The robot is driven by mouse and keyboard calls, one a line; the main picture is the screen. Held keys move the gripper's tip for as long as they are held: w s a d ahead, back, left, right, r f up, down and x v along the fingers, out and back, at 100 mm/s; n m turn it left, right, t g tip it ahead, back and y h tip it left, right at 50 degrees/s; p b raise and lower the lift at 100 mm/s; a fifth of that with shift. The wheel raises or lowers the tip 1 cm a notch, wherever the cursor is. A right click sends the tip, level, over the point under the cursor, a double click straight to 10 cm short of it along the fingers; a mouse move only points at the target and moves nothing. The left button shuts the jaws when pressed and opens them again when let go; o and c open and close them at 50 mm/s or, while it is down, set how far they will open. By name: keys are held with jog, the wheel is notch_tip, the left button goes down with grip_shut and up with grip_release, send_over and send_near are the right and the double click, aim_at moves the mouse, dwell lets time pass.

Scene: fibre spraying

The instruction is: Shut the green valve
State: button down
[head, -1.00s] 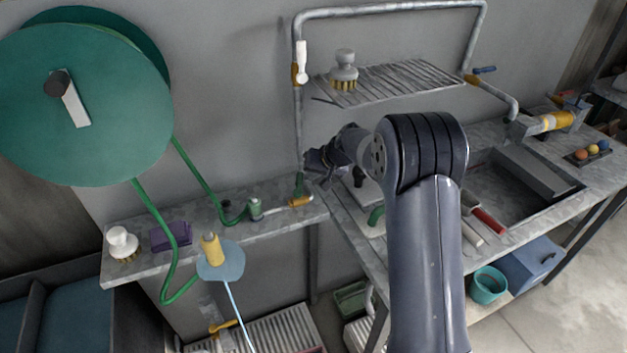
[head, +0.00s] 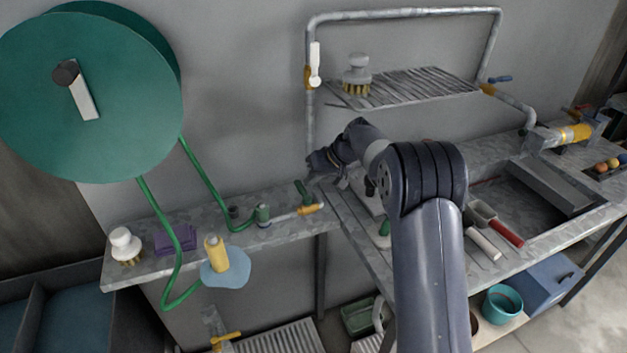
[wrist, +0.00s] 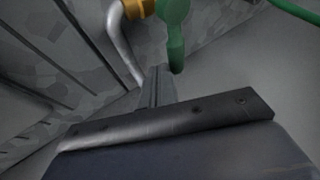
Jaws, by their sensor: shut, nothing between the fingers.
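The green valve handle (head: 303,192) sits on a brass valve body (head: 311,209) in the pipe at the right end of the left wall shelf. The handle leans up and to the left. It also shows at the top of the wrist view (wrist: 175,35), beside the brass body (wrist: 138,7). My gripper (head: 314,166) is just above the handle in the head view. Its fingers (wrist: 158,85) are shut and empty. In the wrist view the fingertips lie close below the green handle's end; I cannot tell whether they touch.
A green hose (head: 210,193) runs from the large reel (head: 90,95) to the shelf pipe. A white valve handle (head: 315,60) is on the upright pipe. A brush (head: 357,75) sits on the wire rack (head: 420,84).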

dwell(0.3)
jog(key=v, duration=0.2)
jog(key=shift+d+r, duration=0.2)
jog(key=s+d, duration=0.1)
jog(key=d, duration=0.2)
jog(key=s+d+b, duration=0.1)
jog(key=s+d, duration=0.1)
jog(key=d, duration=0.2)
jog(key=s+d+b, duration=0.1)
jog(key=d, duration=0.3)
jog(key=shift+s+d+r, duration=0.2)
jog(key=shift+s, duration=0.1)
jog(key=w+a, duration=0.1)
jog(key=a, duration=0.2)
jog(key=w+a+p, duration=0.1)
jog(key=a, duration=0.3)
jog(key=w+a, duration=0.2)
jog(key=a, duration=0.1)
jog(key=shift+a+p, duration=0.15)
jog(key=shift+p, duration=0.2)
jog(key=shift+w+a+f, duration=0.2)
jog(key=shift+a+f, duration=0.1)
jog(key=shift+a, duration=0.15)
jog(key=shift+w+a+f, duration=0.2)
jog(key=shift+a+f, duration=0.15)
jog(key=shift+a, duration=0.1)
jog(key=shift+w+a+f, duration=0.15)
jog(key=shift+a+f, duration=0.25)
jog(key=shift+f, duration=0.2)
